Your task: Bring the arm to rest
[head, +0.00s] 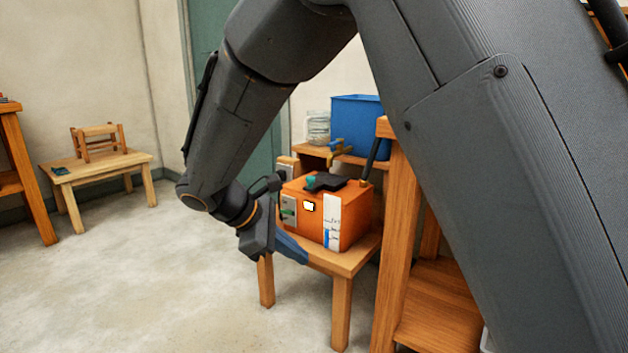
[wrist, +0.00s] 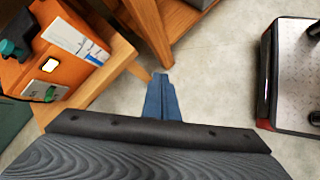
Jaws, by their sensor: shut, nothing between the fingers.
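My arm reaches down from the upper right across the head view and bends at the elbow. My gripper (head: 291,250) is in front of the orange box's near left side, beside the small wooden table (head: 345,262). In the wrist view the blue fingers of my gripper (wrist: 161,78) lie together, shut and empty, over the bare floor. The orange box (head: 316,222) stands on the small table with a black and teal tool on top. It also shows at the upper left of the wrist view (wrist: 70,42).
A wooden shelf unit (head: 392,250) stands right of the small table. A blue bin (head: 356,125) and a glass jar (head: 317,128) stand behind. A low table (head: 98,168) with a small wooden frame is at the left. The floor (head: 170,280) at front left is clear.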

